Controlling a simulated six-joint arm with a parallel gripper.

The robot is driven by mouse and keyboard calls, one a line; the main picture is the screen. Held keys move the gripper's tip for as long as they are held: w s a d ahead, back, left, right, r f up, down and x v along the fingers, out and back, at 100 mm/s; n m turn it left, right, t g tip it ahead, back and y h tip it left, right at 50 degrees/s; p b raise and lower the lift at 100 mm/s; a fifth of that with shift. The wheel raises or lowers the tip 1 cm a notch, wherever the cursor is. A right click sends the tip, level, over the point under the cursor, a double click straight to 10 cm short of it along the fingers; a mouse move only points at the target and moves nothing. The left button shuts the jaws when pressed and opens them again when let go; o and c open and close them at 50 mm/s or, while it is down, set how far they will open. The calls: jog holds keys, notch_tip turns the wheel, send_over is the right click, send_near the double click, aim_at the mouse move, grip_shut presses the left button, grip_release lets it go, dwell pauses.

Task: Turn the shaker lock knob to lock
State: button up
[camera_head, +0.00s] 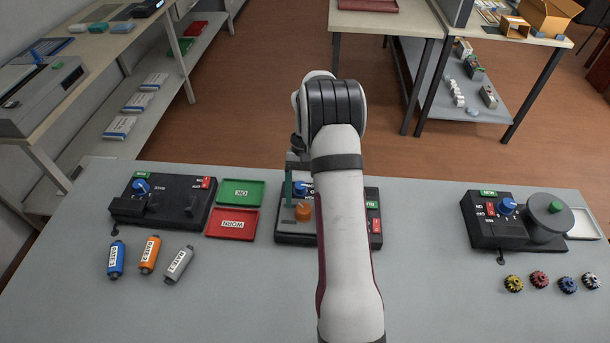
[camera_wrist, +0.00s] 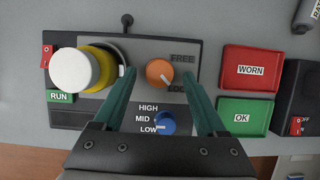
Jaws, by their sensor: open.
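The orange lock knob (camera_wrist: 159,72) sits on the middle device's panel beside the words FREE and LOCK. Its pale mark appears to point down and right, on the LOCK side, though it is small. The knob also shows in the head view (camera_head: 303,212). My gripper (camera_wrist: 158,21) is open, with one teal finger on each side of the knob and a visible gap to it. In the head view my arm hides much of the device (camera_head: 287,239) and most of my gripper.
A blue speed knob (camera_wrist: 163,123) with HIGH, MID and LOW and a white-and-yellow cylinder (camera_wrist: 76,70) are close to the fingers. Red WORN (camera_head: 232,224) and green OK (camera_head: 241,192) trays lie left of the device. Other devices stand left (camera_head: 162,201) and right (camera_head: 514,220).

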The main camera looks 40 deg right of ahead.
jog(key=v, duration=1.4)
jog(key=shift+r, duration=0.25)
jog(key=s+a+r+n+h, duration=0.1)
jog(key=s+a+r, duration=0.2)
jog(key=a, duration=0.3)
jog(key=s+a+r+n+t, duration=0.1)
jog(key=s+a+r, duration=0.15)
jog(key=a, duration=0.45)
jog(key=s+a+r+n+h, duration=0.1)
jog(key=s+a+r, duration=0.2)
jog(key=a, duration=0.3)
jog(key=s+a+f+t, duration=0.1)
jog(key=s+a+f, duration=0.2)
jog(key=s+a, duration=0.2)
jog(key=s+a+f+t, duration=0.1)
jog(key=s+a+f, duration=0.3)
jog(key=s, duration=0.7)
jog(key=shift+a+n, duration=0.3)
jog(key=shift+a, duration=0.1)
